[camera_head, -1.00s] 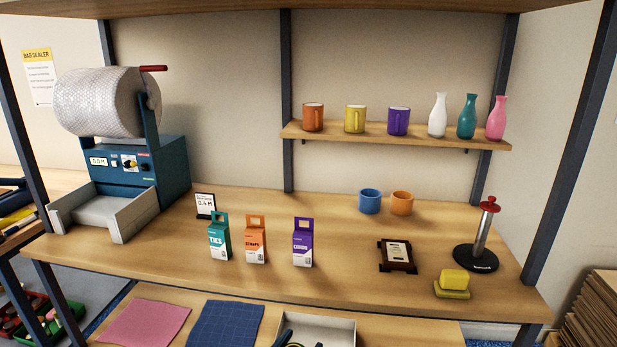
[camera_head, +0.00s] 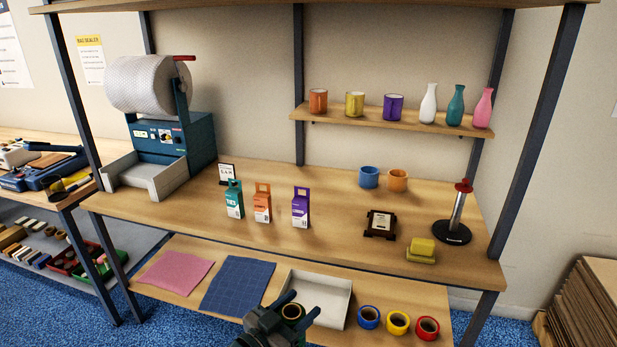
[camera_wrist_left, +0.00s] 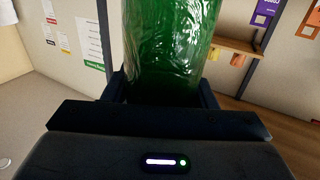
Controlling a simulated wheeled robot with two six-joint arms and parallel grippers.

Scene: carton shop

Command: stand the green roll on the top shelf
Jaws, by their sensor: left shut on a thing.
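My left gripper (camera_head: 297,309) is low in the head view, in front of the lower board and overlapping the white tray. It is shut on the green roll (camera_wrist_left: 170,45), which looks glossy and film-wrapped and fills the middle of the left wrist view between the fingers. In the head view a yellowish ring with a dark centre shows between the fingertips; I cannot tell whether it is the roll's end. The top shelf (camera_head: 230,8) crosses the top edge of the head view; its upper surface is hidden. My right gripper is not in view.
A wall shelf (camera_head: 345,117) holds mugs and vases. The workbench (camera_head: 330,220) carries a bag sealer (camera_head: 175,140), cartons, cups, a plaque and a post stand (camera_head: 458,215). Dark uprights (camera_head: 545,140) frame the rack. The white tray (camera_head: 340,300) and tape rolls (camera_head: 398,322) are below.

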